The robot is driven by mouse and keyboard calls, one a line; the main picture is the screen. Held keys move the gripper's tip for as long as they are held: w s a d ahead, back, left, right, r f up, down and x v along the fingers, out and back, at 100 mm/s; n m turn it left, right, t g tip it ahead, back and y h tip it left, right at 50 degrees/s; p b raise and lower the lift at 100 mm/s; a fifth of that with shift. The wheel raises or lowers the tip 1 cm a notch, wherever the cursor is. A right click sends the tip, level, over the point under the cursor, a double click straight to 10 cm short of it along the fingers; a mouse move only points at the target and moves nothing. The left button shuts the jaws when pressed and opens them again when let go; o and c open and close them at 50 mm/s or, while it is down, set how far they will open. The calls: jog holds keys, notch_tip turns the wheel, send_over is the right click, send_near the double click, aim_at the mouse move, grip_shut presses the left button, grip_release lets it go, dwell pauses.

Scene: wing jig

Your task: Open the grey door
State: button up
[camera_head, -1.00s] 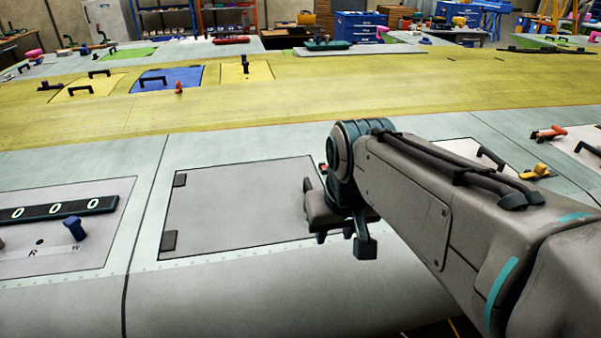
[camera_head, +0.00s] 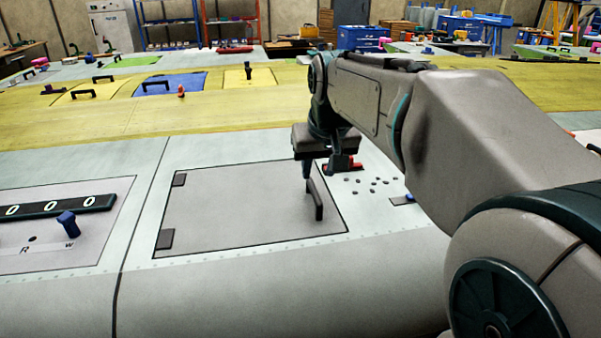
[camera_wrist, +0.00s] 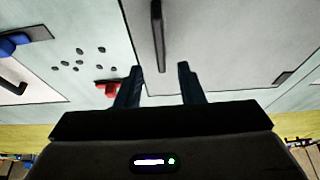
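The grey door (camera_head: 235,212) is a flat panel in the pale wing surface and lies closed. Two dark hinges (camera_head: 166,239) sit on its left edge. A dark bar handle (camera_head: 316,200) stands near its right edge; it also shows in the wrist view (camera_wrist: 158,35). My gripper (camera_head: 321,172) is above the door's far right part, just beyond the handle. In the wrist view my gripper (camera_wrist: 158,78) has its fingers apart with nothing between them. The handle lies ahead of the gap, roughly in line with it, and I see no contact.
A red part (camera_head: 345,163) sits close beside my gripper, right of the door. Several small dark pieces or holes (camera_head: 370,185) and a blue part (camera_head: 403,199) are further right.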

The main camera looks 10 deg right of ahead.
aim_at(315, 190)
jog(key=x, duration=0.6)
jog(key=shift+w+f, duration=0.15)
jog(key=shift+f, duration=0.1)
grip_shut()
